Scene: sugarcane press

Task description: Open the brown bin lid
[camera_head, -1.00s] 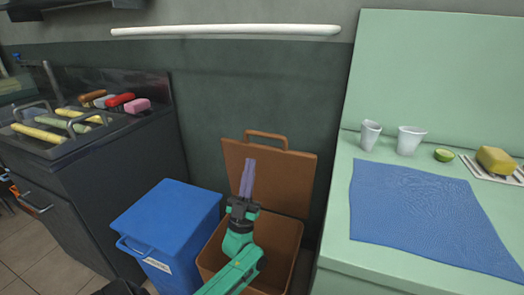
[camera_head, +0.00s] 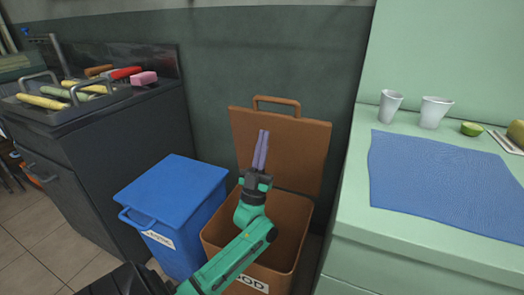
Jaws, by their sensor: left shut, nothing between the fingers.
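The brown bin (camera_head: 291,232) stands on the floor between the blue bin and the green counter. Its brown lid (camera_head: 300,148) is up, standing upright at the back of the bin against the dark wall, with its handle (camera_head: 277,102) on top. The inside of the bin is partly visible. My left gripper (camera_head: 261,140) is shut and empty, its purple fingers pointing up in front of the lid. From this view I cannot tell whether the fingers touch the lid. My green left arm crosses the bin's front and hides part of its label. My right gripper is not in view.
The blue bin (camera_head: 180,192), lid shut, stands just left of the brown bin. A dark cabinet (camera_head: 110,150) with a tray of sugarcane pieces is further left. The green counter (camera_head: 345,238) with a blue mat (camera_head: 437,170) and two cups bounds the right side.

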